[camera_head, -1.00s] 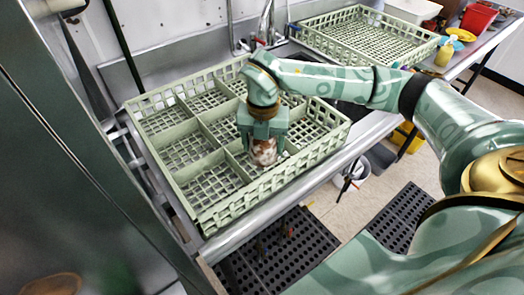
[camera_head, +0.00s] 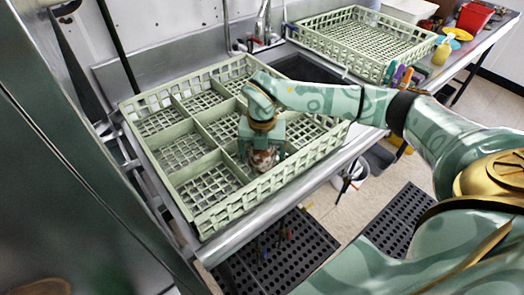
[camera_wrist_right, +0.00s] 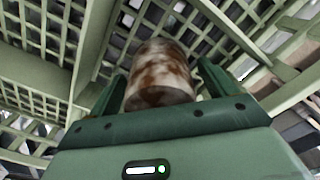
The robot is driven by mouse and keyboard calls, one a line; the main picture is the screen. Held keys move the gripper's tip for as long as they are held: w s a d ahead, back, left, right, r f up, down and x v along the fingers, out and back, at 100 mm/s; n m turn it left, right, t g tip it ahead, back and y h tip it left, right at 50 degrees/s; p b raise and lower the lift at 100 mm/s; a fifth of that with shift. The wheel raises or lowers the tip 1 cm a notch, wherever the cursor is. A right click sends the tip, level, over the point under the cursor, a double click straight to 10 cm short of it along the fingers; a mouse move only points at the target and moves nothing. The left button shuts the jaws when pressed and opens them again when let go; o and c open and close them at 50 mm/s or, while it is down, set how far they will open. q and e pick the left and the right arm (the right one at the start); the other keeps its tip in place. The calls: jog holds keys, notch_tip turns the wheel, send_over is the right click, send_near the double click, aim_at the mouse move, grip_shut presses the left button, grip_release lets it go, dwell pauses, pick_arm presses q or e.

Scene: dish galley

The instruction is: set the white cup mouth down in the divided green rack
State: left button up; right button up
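The white cup (camera_head: 264,159), blotched with brown stains, is in a near-side compartment of the divided green rack (camera_head: 200,222). In the right wrist view the cup (camera_wrist_right: 160,72) has its closed base toward my gripper, so its mouth points down at the lattice floor. My right gripper (camera_head: 263,150) reaches down from above. Its fingers lie along both sides of the cup in the wrist view (camera_wrist_right: 160,88) and appear closed on it. Whether the rim touches the rack floor is hidden. My left gripper is not in view.
The rack's dividers stand close around the cup, and its other compartments are empty. A second, undivided green rack (camera_head: 334,50) stands behind, past the sink faucet (camera_head: 264,22). A yellow bottle (camera_head: 442,53) and a red container (camera_head: 474,17) are at far right.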

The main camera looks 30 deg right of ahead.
notch_tip(320, 180, up, 12)
jog(key=shift+r+p, duration=0.2)
jog(key=shift+p, duration=1)
jog(key=shift+f, duration=0.1)
